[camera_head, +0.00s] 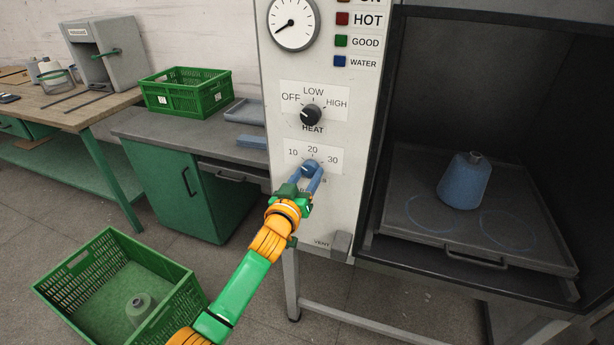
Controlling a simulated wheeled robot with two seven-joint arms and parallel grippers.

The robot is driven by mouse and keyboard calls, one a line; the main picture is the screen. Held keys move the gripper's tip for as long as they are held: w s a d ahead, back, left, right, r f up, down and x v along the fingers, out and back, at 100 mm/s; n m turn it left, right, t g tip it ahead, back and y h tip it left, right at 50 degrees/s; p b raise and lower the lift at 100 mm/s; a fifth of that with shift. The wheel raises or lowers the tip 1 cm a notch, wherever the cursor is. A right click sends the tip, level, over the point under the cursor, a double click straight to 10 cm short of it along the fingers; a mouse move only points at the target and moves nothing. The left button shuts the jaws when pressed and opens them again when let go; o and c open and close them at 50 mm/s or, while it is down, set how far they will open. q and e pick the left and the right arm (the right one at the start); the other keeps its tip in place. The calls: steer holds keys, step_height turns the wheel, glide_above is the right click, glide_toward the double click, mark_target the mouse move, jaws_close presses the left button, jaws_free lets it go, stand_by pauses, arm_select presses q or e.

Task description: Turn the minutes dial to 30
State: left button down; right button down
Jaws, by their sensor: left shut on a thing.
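The minutes dial (310,167) is a small round knob low on the white control panel (284,62), on a plate marked 10, 20 and 30. The 20 is above it and the 30 is at its upper right. My left gripper (312,171) reaches up to it from below, with its blue fingers shut on the dial. The fingers hide most of the dial and part of the lettering under it, so I cannot tell where its pointer stands. My right gripper is out of view.
The black heat knob (311,114) sits just above. At right, a blue cone (465,181) stands on a tray (414,226) inside the open chamber. A green crate (67,271) on the floor holds a pale cone (138,308). Another green crate (186,91) stands on the cabinet.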

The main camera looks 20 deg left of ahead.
arm_select(q)
steer(key=shift+m, duration=0.3)
steer(key=m, duration=0.5)
steer(key=shift+a+m+p, duration=0.1)
steer(key=shift+m+p, duration=0.2)
steer(key=shift+p, duration=0.1)
steer(key=m, duration=0.6)
steer(key=shift+p, duration=0.3)
steer(key=m, duration=0.6)
steer(key=shift+a+r+m+p, duration=0.15)
steer(key=shift+m+p, duration=0.15)
steer(key=m, duration=0.4)
steer(key=shift+m, duration=0.4)
steer(key=shift+m+p, duration=0.3)
steer(key=shift+c, duration=1.5)
jaws_free()
steer(key=shift+s+r, duration=0.1)
